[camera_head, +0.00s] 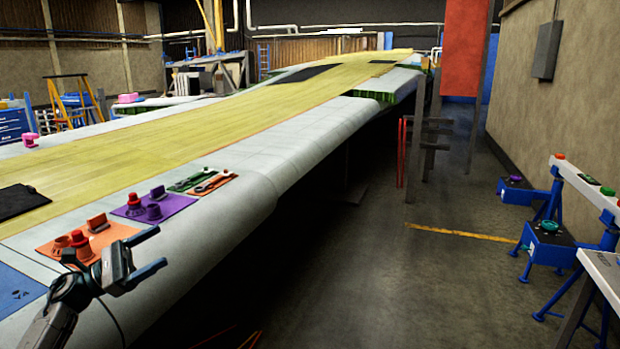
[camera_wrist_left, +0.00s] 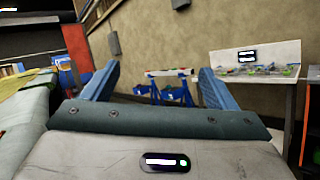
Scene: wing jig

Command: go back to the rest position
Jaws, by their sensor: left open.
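My left gripper (camera_head: 150,253) is open and empty. It is raised near the front edge of the wing (camera_head: 300,125), in front of an orange mat (camera_head: 60,243) with red items on it. In the left wrist view its two blue fingers (camera_wrist_left: 155,85) stand wide apart with nothing between them. That view faces the wall and a bench. My right gripper is not in either view.
A purple mat (camera_head: 178,208) and green and orange tool mats (camera_head: 205,182) lie along the wing's edge. Blue trestles (camera_head: 548,245) stand at the right. A bench (camera_wrist_left: 255,68) with small items shows in the wrist view. The floor (camera_head: 400,290) between is clear.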

